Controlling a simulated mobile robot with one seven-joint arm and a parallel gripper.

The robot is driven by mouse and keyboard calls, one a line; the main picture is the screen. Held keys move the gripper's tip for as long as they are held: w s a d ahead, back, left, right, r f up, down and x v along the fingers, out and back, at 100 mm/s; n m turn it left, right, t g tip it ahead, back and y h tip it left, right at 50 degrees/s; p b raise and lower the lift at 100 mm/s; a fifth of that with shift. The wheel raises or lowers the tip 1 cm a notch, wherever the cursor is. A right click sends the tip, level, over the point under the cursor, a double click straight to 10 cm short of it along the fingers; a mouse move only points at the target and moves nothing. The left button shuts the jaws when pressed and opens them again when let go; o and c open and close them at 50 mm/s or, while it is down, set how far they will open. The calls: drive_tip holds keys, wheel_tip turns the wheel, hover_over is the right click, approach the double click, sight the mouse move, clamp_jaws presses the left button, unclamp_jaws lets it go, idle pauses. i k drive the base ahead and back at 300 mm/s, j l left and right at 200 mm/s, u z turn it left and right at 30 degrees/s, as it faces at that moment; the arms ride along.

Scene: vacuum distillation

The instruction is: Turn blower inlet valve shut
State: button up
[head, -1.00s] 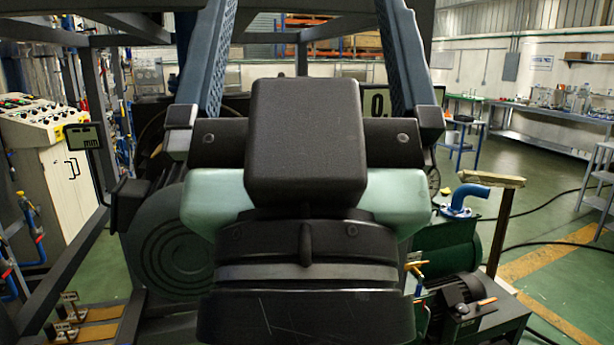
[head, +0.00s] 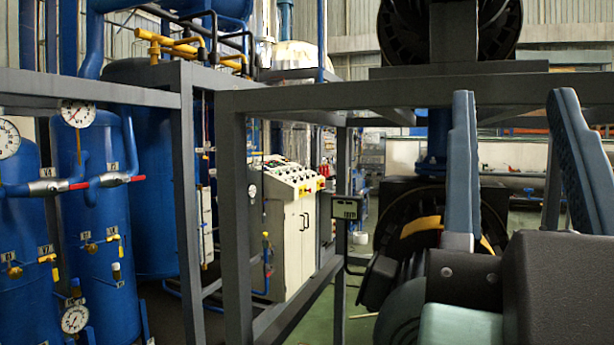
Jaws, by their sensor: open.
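My gripper (head: 514,105) is at the right of the head view. Its two blue-grey ribbed fingers point up and stand apart, with nothing seen between them. A yellow-orange bar (head: 420,227) shows left of the near finger, in front of a black round housing (head: 402,200). The finger hides part of this bar, and a piece shows on its other side. A blue vertical pipe (head: 437,140) rises above the housing. I cannot tell for sure whether the bar is the blower inlet valve's handle, or how far my gripper is from it.
A grey steel frame (head: 236,200) crosses the middle and runs along the top. Blue tanks (head: 95,240) with gauges and a red-handled valve (head: 78,186) stand at the left. A cream control cabinet (head: 297,245) stands behind the frame. A large black wheel-like unit (head: 500,30) sits above.

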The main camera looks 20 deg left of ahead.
sight(132, 179)
drive_tip(key=j+u, duration=0.15)
drive_tip(key=u, duration=0.35)
drive_tip(key=i+j+u, duration=0.1)
drive_tip(key=u, duration=0.4)
drive_tip(key=i+u, duration=0.15)
drive_tip(key=u, duration=0.35)
drive_tip(key=i+j, duration=0.15)
drive_tip(key=i, duration=0.25)
drive_tip(key=i+j, duration=0.1)
drive_tip(key=i, duration=0.3)
drive_tip(key=i+j, duration=0.25)
drive_tip(key=j, duration=0.15)
drive_tip(key=i+j, duration=0.15)
drive_tip(key=i, duration=0.35)
drive_tip(key=i+j, duration=0.15)
drive_tip(key=i, duration=0.35)
drive_tip(key=i+j, duration=0.1)
drive_tip(key=i, duration=0.4)
drive_tip(key=j+u, duration=0.05)
